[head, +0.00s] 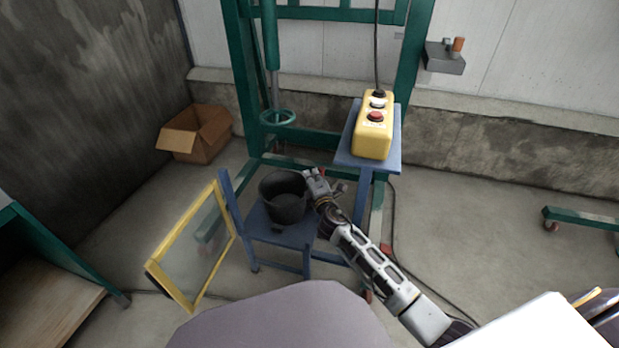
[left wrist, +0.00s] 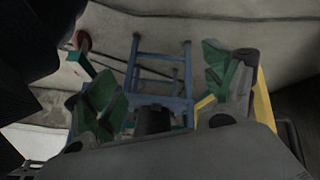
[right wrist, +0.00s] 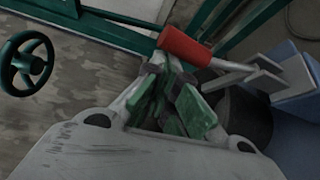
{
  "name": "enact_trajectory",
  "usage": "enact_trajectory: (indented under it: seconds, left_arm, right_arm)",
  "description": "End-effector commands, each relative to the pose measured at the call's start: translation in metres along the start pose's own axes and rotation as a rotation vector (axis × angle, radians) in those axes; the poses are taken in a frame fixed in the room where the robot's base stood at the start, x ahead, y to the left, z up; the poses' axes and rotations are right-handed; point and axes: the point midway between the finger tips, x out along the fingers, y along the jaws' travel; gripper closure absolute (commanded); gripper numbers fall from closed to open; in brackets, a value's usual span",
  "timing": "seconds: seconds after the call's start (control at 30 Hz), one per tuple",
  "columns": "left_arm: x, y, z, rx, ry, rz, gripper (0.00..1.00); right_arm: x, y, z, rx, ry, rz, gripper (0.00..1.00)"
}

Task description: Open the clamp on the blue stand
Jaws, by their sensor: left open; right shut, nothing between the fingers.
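The blue stand (head: 265,232) holds a black bucket (head: 283,205) in the head view. A yellow-framed clear panel (head: 198,248) stands open at its left side. In the right wrist view the clamp (right wrist: 232,66) shows as a metal lever with a red handle (right wrist: 185,46), at a blue part on the right. My right gripper (head: 318,181) is shut and empty beside the bucket; its fingertips (right wrist: 172,82) lie close to the red handle, and contact is unclear. My left gripper (left wrist: 160,78) is open and empty, with the blue stand (left wrist: 160,57) in view beyond its fingers.
A yellow button box (head: 374,135) sits on a blue pedestal (head: 392,152) just right of my right gripper. A green frame (head: 240,80) with a handwheel (head: 278,117) rises behind the stand. A cardboard box (head: 195,138) lies at the back left. Cables cross the floor.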

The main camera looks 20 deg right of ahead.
Motion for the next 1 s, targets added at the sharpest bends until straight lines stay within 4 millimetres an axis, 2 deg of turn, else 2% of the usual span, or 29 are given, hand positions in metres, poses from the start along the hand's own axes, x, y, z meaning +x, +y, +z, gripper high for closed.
enact_trajectory:
  seconds: [0.3,0.5,1.0]
  left_arm:
    - [0.023,-0.003,0.015,-0.025,0.037,0.015,0.16]
    - [0.027,-0.002,0.027,-0.031,0.025,0.020,0.16]
    - [0.026,-0.003,0.015,-0.022,0.050,0.023,0.16]
  right_arm:
    - [-0.005,-0.001,0.007,0.087,-0.001,0.048,1.00]
    - [-0.007,0.001,0.012,0.116,0.000,0.067,1.00]
    - [-0.013,0.002,0.022,0.115,-0.001,0.066,1.00]
